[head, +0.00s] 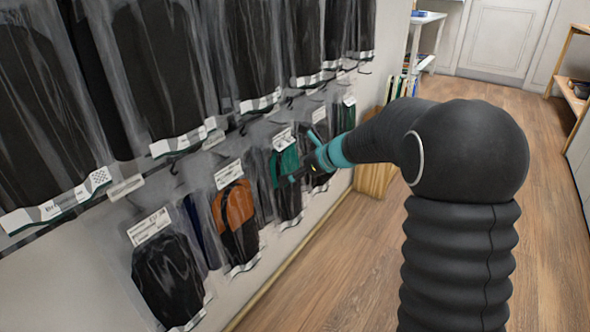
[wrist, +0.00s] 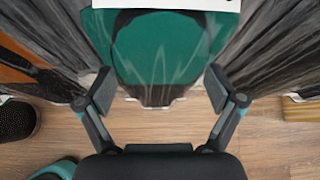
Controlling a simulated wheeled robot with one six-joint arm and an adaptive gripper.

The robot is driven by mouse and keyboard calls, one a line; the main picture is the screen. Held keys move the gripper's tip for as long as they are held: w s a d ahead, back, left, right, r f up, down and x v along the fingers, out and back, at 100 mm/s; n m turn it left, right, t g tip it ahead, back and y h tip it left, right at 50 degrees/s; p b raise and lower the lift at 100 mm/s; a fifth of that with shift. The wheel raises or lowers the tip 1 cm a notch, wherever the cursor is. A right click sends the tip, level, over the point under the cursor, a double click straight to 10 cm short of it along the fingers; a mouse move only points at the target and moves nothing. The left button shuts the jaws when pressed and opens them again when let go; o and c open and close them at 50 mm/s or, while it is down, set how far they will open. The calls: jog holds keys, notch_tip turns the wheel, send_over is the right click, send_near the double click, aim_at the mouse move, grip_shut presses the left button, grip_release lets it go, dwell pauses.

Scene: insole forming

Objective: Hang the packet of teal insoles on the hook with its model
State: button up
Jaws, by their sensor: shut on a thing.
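The packet of teal insoles (head: 286,162) hangs upright at the wall rack, with a white header label on top. In the wrist view the teal packet (wrist: 160,50) fills the upper middle, its header cut off by the top edge. My gripper (wrist: 160,92) has one finger at each side edge of the packet and is shut on it across its width. In the head view my gripper (head: 304,158) is at the packet, partly hidden by my arm. The hook behind the packet's header is too small to make out.
Neighbouring packets crowd both sides: an orange and black one (head: 235,215) and a black one (head: 168,275) to the left. A row of large black packets (head: 150,70) hangs above. Wooden floor (head: 330,280) is free below. A white shelf (head: 425,40) stands beyond.

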jog(key=o, duration=0.9)
jog(key=shift+c, duration=0.2)
